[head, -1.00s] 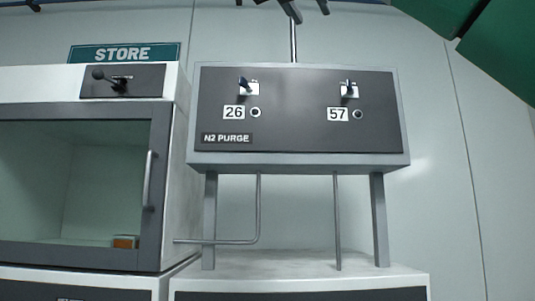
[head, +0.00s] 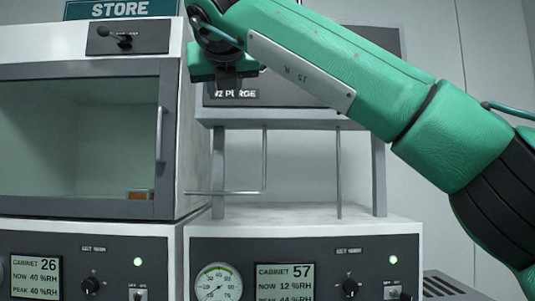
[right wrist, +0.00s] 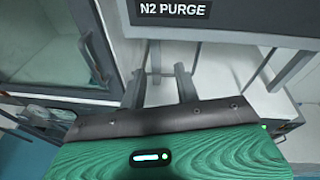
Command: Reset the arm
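My right arm reaches in from the right across the head view, in front of the N2 purge panel (head: 300,112). My right gripper (head: 236,80) is at its end, in front of the panel's left part. The arm hides the panel's switches and number plates. In the right wrist view, the two grey fingers of my right gripper (right wrist: 160,72) stand apart with nothing between them, below the N2 PURGE label (right wrist: 174,10). My left gripper is in neither view.
A glass-fronted cabinet (head: 85,135) under a STORE sign (head: 120,9) stands left of the panel. Its vertical handle (head: 160,134) faces out. Thin pipes (head: 338,175) and posts stand below the panel. Cabinet control faces 26 (head: 75,262) and 57 (head: 325,270) are lower down.

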